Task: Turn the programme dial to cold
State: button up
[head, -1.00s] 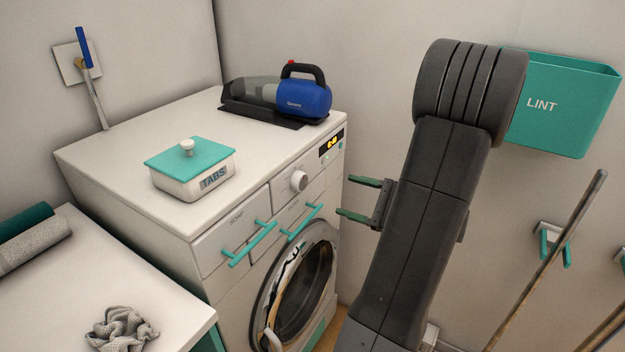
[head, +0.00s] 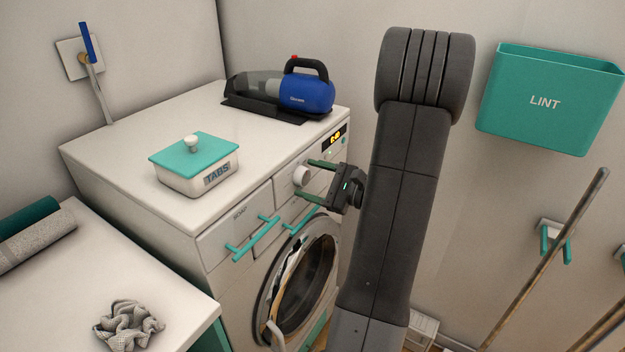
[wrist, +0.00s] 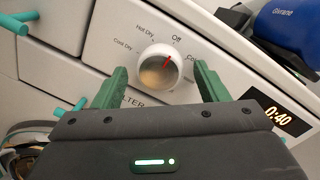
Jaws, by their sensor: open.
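The programme dial (wrist: 157,72) is a round white knob on the washing machine's front panel. Its red mark points up and right, towards the Off label (wrist: 176,38). A partly covered label starting "Co" (wrist: 192,58) lies to the right of Off, with Hot Dry and Cool Dry to the left. My gripper (wrist: 160,76) is open, its green fingers on either side of the dial; whether they touch it I cannot tell. In the head view the dial (head: 301,176) shows between the fingers of my gripper (head: 306,180).
The lit display (wrist: 278,116) reads 0:40. A blue hand vacuum (head: 305,92) and a TABS box (head: 195,178) stand on the machine top. Teal drawer handles (head: 252,238) stick out below the panel. The round door (head: 308,270) is beneath. A LINT bin (head: 547,100) hangs at right.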

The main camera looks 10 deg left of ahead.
jog(key=c, duration=1)
jog(key=shift+m+p, duration=0.3)
jog(key=m+p, duration=0.3)
jog(key=shift+r, duration=0.1)
jog(key=m+p, duration=0.1)
jog(key=m, duration=0.1)
jog(key=m+p, duration=0.2)
jog(key=m, duration=0.1)
jog(key=shift+t+y, duration=0.3)
jog(key=shift+f+m, duration=0.2)
jog(key=shift+m, duration=0.2)
jog(key=o, duration=1)
